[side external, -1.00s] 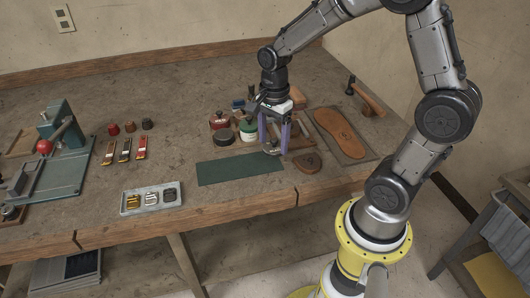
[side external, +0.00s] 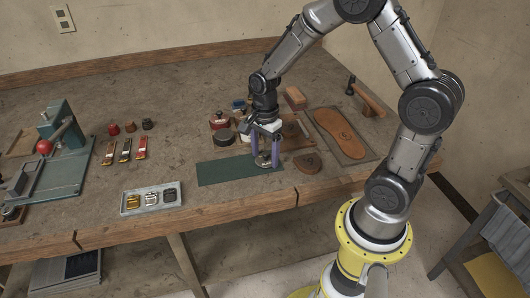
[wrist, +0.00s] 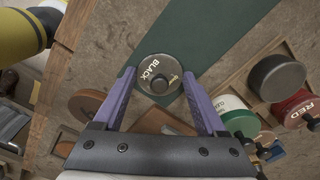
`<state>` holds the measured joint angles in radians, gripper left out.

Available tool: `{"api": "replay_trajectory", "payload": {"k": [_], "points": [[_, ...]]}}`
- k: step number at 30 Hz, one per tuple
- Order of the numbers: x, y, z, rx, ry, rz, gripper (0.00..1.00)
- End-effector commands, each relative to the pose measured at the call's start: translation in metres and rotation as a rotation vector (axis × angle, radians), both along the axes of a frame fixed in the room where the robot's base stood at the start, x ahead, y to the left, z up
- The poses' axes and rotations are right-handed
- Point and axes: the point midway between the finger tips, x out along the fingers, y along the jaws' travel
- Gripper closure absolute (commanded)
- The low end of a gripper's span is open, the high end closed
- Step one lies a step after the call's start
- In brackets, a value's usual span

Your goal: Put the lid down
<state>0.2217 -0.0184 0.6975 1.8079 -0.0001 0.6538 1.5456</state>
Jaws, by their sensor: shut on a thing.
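The lid (wrist: 152,66) is a round dark disc marked BLACK with a small knob, held between the purple fingers of my gripper (wrist: 158,76). In the side view my gripper (side external: 265,161) points down at the right end of the dark green mat (side external: 222,172), with the lid (side external: 263,162) low between its fingertips. The mat (wrist: 215,25) also shows beyond the lid in the wrist view. I cannot tell whether the lid touches the mat. A dark round pot (side external: 224,137) stands behind the mat; it also shows in the wrist view (wrist: 277,80).
A red tin (side external: 219,120) stands behind the dark pot. A white-and-green tin (wrist: 238,117) is close to my right finger in the wrist view. A brown heel piece (side external: 308,163) and a sole (side external: 340,134) lie to the right. The mat's left part is clear.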

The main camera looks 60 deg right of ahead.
Motion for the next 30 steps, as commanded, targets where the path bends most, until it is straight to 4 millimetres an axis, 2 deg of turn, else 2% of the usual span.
{"api": "replay_trajectory", "payload": {"k": [1,2,6,13,17,20,30], "points": [[0.0,0.0,-0.002,0.0,0.002,0.0,0.77],[0.0,0.0,-0.002,0.0,0.001,0.0,0.22],[0.0,0.0,-0.002,0.0,0.001,0.0,0.0],[0.0,0.0,-0.001,0.0,0.001,0.0,0.0],[0.0,0.0,0.008,0.0,0.0,0.0,0.0],[0.001,0.0,0.023,-0.001,-0.004,0.0,0.0],[0.001,0.0,0.092,-0.001,-0.003,0.0,0.0]]}}
